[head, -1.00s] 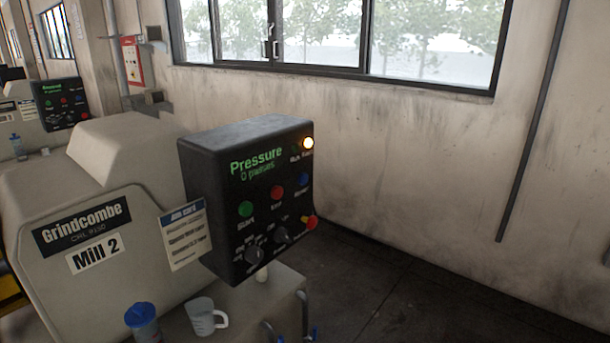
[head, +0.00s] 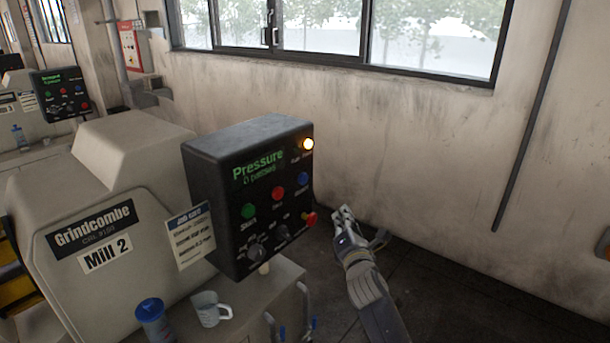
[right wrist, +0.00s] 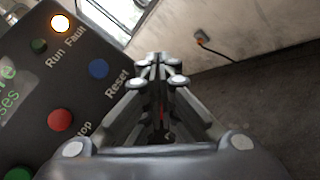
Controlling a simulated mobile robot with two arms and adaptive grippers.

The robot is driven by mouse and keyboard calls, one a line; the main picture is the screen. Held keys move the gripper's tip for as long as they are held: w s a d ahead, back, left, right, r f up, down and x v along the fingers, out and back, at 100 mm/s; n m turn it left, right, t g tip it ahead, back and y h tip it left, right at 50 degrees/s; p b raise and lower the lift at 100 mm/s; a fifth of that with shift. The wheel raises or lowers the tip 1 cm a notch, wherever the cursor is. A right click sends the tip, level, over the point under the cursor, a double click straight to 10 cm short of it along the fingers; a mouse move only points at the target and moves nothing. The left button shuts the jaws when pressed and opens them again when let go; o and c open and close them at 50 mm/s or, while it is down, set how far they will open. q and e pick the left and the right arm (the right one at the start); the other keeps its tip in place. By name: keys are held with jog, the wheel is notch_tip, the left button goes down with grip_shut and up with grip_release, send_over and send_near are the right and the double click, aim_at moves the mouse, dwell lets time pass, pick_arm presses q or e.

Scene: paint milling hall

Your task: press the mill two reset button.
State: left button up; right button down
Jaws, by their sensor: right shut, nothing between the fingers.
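The Mill 2 control box (head: 222,148) is black, with a green "Pressure" display. Its blue reset button (head: 303,179) sits at the right of the button row, below a lit amber fault lamp (head: 308,144). In the right wrist view the blue button (right wrist: 98,69) is beside the word "Reset", left of my fingers. My right gripper (head: 344,212) is shut and empty, right of the box and a little lower than the button in the head view. It also shows in the right wrist view (right wrist: 157,62), apart from the button. My left gripper is not in view.
A white mug (head: 209,309) and a blue-lidded container (head: 152,317) stand below. The floor right of the box is clear.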

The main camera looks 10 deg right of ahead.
aim_at(303, 179)
notch_tip(303, 179, up, 7)
jog(key=n+t, duration=0.1)
jog(key=shift+d+n, duration=0.25)
jog(key=shift+n, duration=0.05)
jog(key=shift+w, duration=0.15)
jog(key=w+a+b, duration=0.5)
jog(key=w+b, duration=0.1)
jog(key=shift+w+a, duration=0.25)
jog(key=shift+w, duration=0.15)
jog(key=shift+r, duration=0.1)
jog(key=shift+b, duration=0.3)
dwell(0.7)
jog(key=shift+w+a, duration=0.25)
jog(key=shift+w, duration=0.1)
